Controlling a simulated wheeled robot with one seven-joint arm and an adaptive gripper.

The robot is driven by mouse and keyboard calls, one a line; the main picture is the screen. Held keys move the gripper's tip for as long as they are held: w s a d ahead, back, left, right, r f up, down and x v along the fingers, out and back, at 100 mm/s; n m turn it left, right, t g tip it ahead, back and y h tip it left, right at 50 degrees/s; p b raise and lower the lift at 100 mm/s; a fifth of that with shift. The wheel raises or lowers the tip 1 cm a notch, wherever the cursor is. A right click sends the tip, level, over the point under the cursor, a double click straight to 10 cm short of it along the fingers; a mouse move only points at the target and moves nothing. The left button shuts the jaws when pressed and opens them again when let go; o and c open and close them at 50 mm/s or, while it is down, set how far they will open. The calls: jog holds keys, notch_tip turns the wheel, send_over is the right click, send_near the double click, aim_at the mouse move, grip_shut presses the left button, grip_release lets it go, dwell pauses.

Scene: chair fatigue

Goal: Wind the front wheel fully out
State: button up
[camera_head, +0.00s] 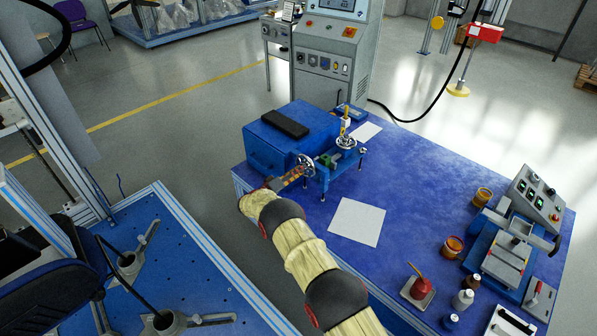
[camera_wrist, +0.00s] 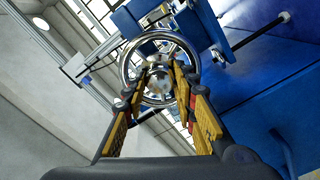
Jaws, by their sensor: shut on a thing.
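The front wheel is a chrome handwheel (camera_head: 307,157) on the near side of a small blue machine (camera_head: 258,152). My gripper (camera_head: 300,170) reaches it from the lower left. In the wrist view the wheel's bright rim (camera_wrist: 160,35) faces me almost squarely. My gripper's orange-padded fingers (camera_wrist: 162,78) point into the wheel, shut on it near its middle. The fingers partly hide the hub, so the exact contact is hard to see.
A second handwheel (camera_head: 346,142) sits on the machine's right, with a yellow upright behind it. A white sheet (camera_head: 356,221) lies on the blue table (camera_head: 420,180).

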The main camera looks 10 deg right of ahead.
jog(key=m, duration=2.6)
jog(key=shift+s+f+m, duration=0.15)
jog(key=shift+m, duration=0.15)
dwell(1.5)
dwell(0.3)
jog(key=o, duration=1.2)
jog(key=shift+c, duration=0.2)
